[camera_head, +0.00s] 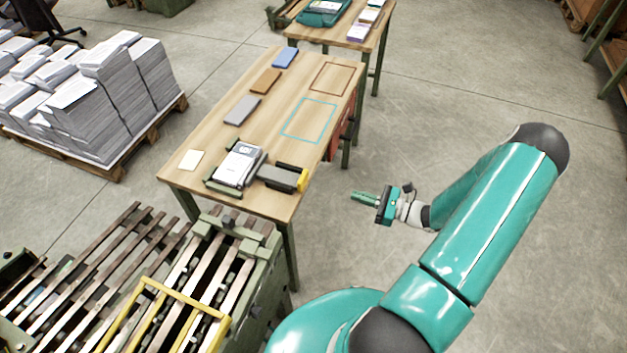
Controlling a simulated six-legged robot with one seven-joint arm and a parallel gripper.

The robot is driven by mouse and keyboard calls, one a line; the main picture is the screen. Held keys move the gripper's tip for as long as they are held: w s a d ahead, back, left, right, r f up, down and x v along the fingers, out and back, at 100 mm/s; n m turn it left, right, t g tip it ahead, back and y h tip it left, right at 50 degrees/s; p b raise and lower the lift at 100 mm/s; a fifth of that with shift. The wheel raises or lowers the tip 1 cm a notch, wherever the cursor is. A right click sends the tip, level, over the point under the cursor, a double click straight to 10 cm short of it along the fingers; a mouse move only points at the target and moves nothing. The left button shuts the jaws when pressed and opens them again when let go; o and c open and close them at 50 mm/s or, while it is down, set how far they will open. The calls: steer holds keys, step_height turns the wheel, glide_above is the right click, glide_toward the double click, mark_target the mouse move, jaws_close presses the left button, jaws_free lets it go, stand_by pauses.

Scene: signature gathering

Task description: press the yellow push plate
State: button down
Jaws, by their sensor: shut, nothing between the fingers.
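The yellow push plate (303,180) is a small upright plate at the right end of a dark pusher block (277,176). The block sits near the front right edge of the wooden table, beside a green tray (211,185) holding a stack of printed sheets (238,163). My gripper (355,196) is shut and empty. In the picture it is to the right of the yellow plate, off the table's right edge, with its green fingers pointing left towards the plate. A clear gap shows between fingertips and plate; their relative height is hard to tell.
The wooden table (200,125) also bears blue (285,57), brown (266,81) and grey (242,110) flat pieces, a cream card (191,160), and cyan (309,120) and brown outlines. A slatted machine (190,275) stands at front left. Paper stacks (105,85) are left.

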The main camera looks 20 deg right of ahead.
glide_toward(305, 180)
steer(key=x, duration=0.6)
steer(key=shift+w+f, duration=0.1)
steer(key=shift+f, duration=0.1)
steer(key=shift+w+a, duration=0.25)
